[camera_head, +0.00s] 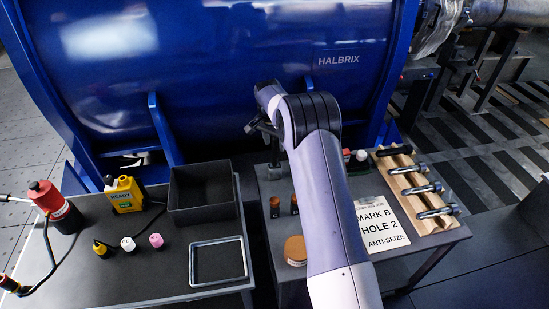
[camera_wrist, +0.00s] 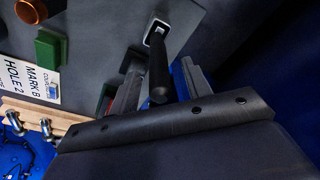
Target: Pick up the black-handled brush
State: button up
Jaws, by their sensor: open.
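The black-handled brush (camera_wrist: 159,75) shows in the wrist view, with its handle toward me and a metal collar at the far end. My gripper (camera_wrist: 160,64) is open, with one finger on each side of the handle. A gap shows between the handle and each finger; I cannot tell how deep the handle sits between them. In the head view my gripper (camera_head: 262,126) is over the back of the right table, partly behind my arm, and I cannot make out the brush there.
The right table holds a card (camera_head: 378,222), a wooden rack (camera_head: 400,180) with bolts, small brown jars (camera_head: 275,207) and a round tan lid (camera_head: 295,250). The blue drum (camera_head: 230,70) stands close behind. A black bin (camera_head: 203,192) sits left.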

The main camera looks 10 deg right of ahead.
aim_at(275, 158)
notch_tip(275, 158, down, 2)
jog(key=shift+w+d+f, duration=0.1)
jog(key=shift+w, duration=0.05)
grip_shut()
dwell(0.5)
